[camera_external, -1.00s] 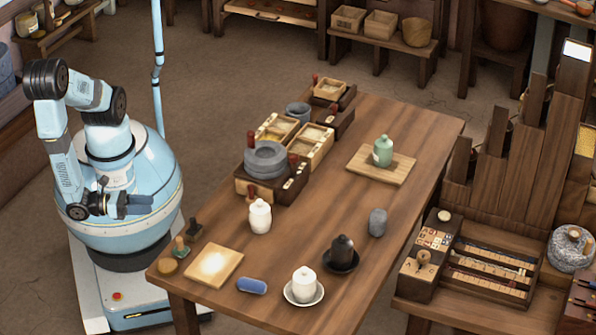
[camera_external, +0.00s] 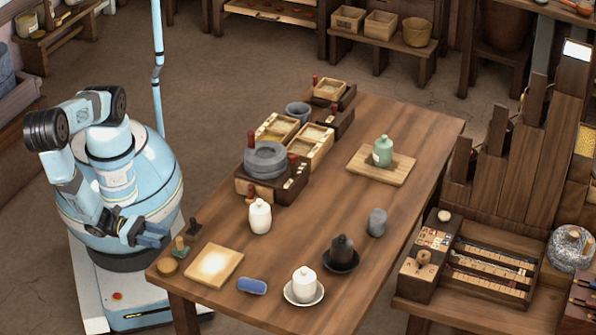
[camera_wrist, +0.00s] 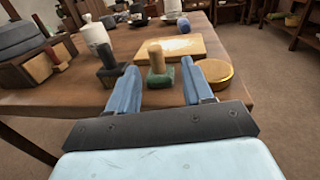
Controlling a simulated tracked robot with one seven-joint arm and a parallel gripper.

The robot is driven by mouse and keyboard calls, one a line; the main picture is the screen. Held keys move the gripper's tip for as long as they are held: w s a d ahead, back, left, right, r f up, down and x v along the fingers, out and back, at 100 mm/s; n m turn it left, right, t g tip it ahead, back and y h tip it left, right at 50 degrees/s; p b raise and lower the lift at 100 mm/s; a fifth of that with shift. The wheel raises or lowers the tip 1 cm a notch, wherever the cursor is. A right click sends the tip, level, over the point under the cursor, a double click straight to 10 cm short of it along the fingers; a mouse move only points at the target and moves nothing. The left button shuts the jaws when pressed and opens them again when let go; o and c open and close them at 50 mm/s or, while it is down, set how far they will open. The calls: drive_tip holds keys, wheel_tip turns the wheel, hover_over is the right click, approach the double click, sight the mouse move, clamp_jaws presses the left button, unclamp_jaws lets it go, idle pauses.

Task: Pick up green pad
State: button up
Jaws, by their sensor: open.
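The green pad (camera_external: 180,246) is a small stamp-like piece with a green base and a light wooden handle. It stands upright near the left corner of the wooden table (camera_external: 340,215). In the wrist view the pad (camera_wrist: 158,79) shows ahead, between the lines of my two blue fingers. My gripper (camera_external: 163,235) is open and empty. It is just off the table's left edge, a short way from the pad and apart from it. In the wrist view my gripper's fingers (camera_wrist: 158,82) point toward the pad.
A similar dark-based piece (camera_external: 194,228) stands just behind the pad, and a round golden disc (camera_external: 167,267) lies just in front. A square board (camera_external: 213,265) lies to the right. A white jar (camera_external: 260,216) and a grey quern (camera_external: 265,160) stand farther along the table.

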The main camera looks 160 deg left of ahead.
sight(181, 249)
drive_tip(key=shift+x, duration=1.2)
drive_tip(key=shift+s+x, duration=0.25)
drive_tip(key=shift+x, duration=2.4)
drive_tip(key=shift+a, duration=0.2)
drive_tip(key=shift+c, duration=0.5)
clamp_jaws()
